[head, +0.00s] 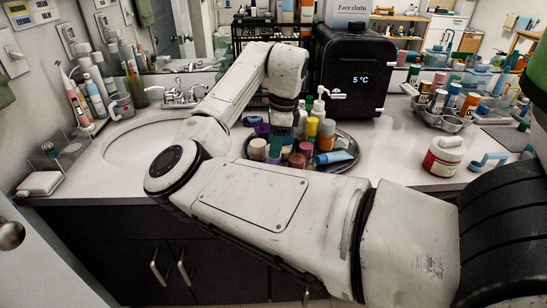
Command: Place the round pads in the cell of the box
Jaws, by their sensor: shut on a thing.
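My gripper (283,117) points down at the end of my arm, over the crowded round tray (345,168) right of the sink. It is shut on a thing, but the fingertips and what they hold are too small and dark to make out. I cannot pick out the round pads for certain. A clear divided box (62,150) stands on the counter at the far left, beside the sink. I cannot tell whether it is the box with the cell.
Several jars, bottles and tubes crowd the tray under my gripper. A black appliance (350,70) reading 5 °C stands behind it. The sink basin (140,145) and faucet (180,93) are left. A red and white tub (443,157) and a second loaded tray (452,124) are right.

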